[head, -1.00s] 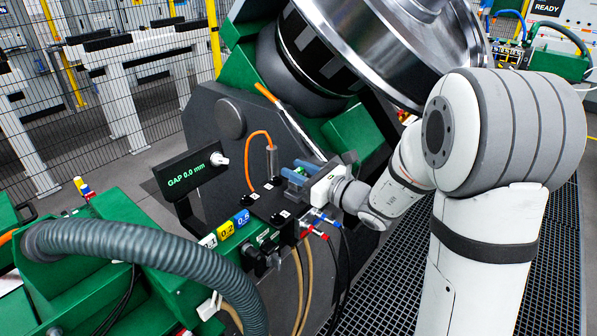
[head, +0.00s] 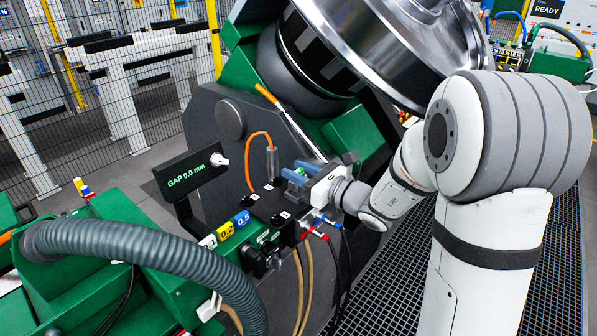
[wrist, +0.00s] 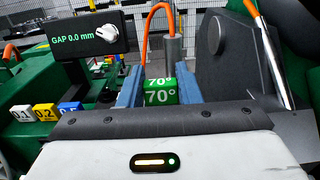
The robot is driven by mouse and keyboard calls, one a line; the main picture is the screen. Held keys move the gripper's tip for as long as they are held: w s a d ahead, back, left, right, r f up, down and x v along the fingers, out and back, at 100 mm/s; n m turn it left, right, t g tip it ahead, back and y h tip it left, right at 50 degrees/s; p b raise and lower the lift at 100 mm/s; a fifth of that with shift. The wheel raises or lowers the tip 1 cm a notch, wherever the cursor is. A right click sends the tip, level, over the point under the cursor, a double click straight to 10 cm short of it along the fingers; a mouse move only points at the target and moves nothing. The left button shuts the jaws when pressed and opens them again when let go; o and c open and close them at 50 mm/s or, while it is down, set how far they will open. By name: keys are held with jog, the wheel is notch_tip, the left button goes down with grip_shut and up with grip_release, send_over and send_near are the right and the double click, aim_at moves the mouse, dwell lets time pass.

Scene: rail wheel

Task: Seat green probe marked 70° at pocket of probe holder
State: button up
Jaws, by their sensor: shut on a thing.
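The green probe marked 70° (wrist: 160,92) sits between the two blue fingers of my gripper (wrist: 158,88), which is shut on it. Its label faces the wrist camera. In the head view my gripper (head: 299,174) is low over the right end of the black probe holder (head: 268,207), and only a bit of green shows between the fingers. The pocket is hidden, so I cannot tell whether the probe touches its floor.
A display (head: 190,177) reads GAP 0.0 mm. An orange cable (head: 249,150) rises behind the holder to a metal cylinder. Numbered white, yellow and blue blocks (head: 227,229) line the holder's left. The large steel wheel (head: 370,45) hangs above. A grey hose (head: 150,245) crosses the front left.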

jog(key=shift+f+b, duration=1.05)
jog(key=shift+b, duration=0.25)
jog(key=o, duration=1.2)
jog(key=shift+c, duration=0.2)
jog(key=b+v, duration=0.1)
jog(key=v, duration=0.6)
jog(key=shift+s+d, duration=0.3)
